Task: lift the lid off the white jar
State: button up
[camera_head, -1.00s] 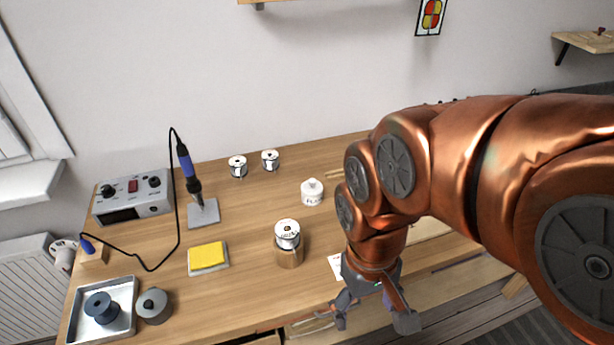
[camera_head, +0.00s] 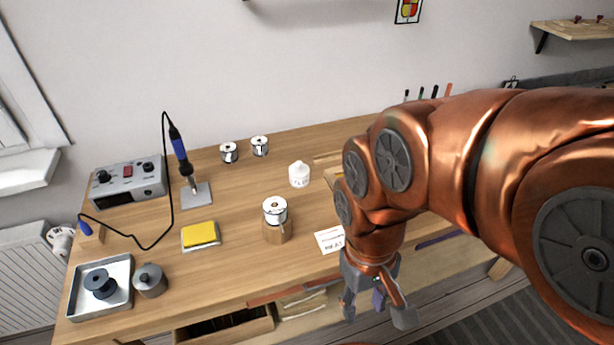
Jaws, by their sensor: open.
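The white jar (camera_head: 299,180) stands upright on the wooden table, right of the middle and towards the back. Its white lid (camera_head: 299,167), with a small knob on top, sits on it. Dark lettering shows on the jar's front. My gripper (camera_head: 376,308) points down at the table's front edge, below and to the right of the jar in the picture. It is open, its fingers are spread, and it is clear of the jar. I see nothing held between the fingers.
A solder spool on a wooden block (camera_head: 276,222) stands in front of the jar. A white card (camera_head: 329,240) lies to its right. Two spools (camera_head: 259,146) stand behind. A yellow sponge (camera_head: 200,234), soldering iron (camera_head: 184,160) and metal tray (camera_head: 74,300) are left. An open drawer (camera_head: 225,330) is below.

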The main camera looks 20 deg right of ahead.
aim_at(298, 170)
jog(key=u, duration=0.5)
jog(key=k, duration=0.1)
jog(key=z, duration=0.9)
jog(key=i, duration=0.5)
jog(key=u, duration=1.75)
